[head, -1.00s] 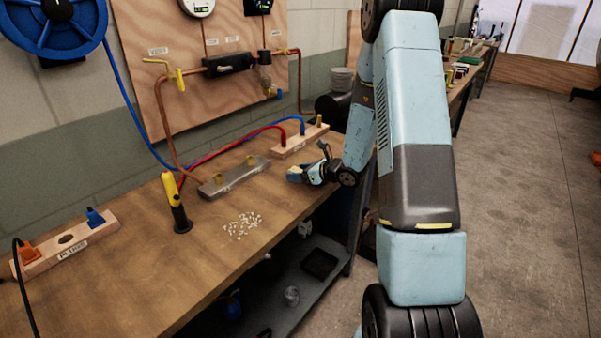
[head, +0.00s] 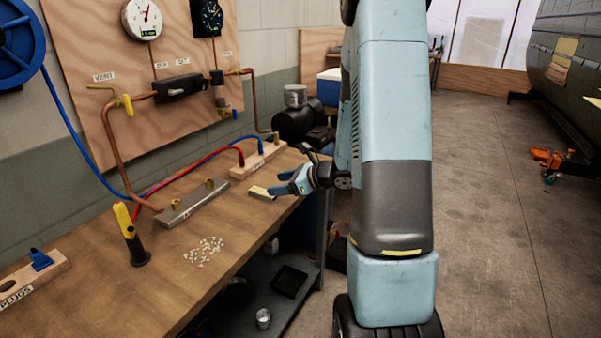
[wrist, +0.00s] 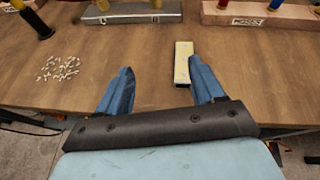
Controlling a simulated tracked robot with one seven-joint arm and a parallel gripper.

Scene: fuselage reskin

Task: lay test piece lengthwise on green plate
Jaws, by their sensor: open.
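A small pale yellow bar with a dark end, probably the test piece, lies flat on the wooden bench; it shows in the head view (head: 262,193) and the wrist view (wrist: 183,62). My gripper (head: 281,184) is low over the bench's right end, just right of the bar. In the wrist view my gripper (wrist: 160,66) has its two blue fingers wide apart. The bar lies beside the right finger, on its inner side, and is not clamped. I cannot make out a green plate in either view.
A grey metal bar with brass fittings (head: 192,205) and a wooden hose block (head: 258,160) stand behind. Small white bits (head: 204,251) and a black-and-yellow tool (head: 130,234) are to the left. The bench's front edge is close. Open floor (head: 480,220) lies right.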

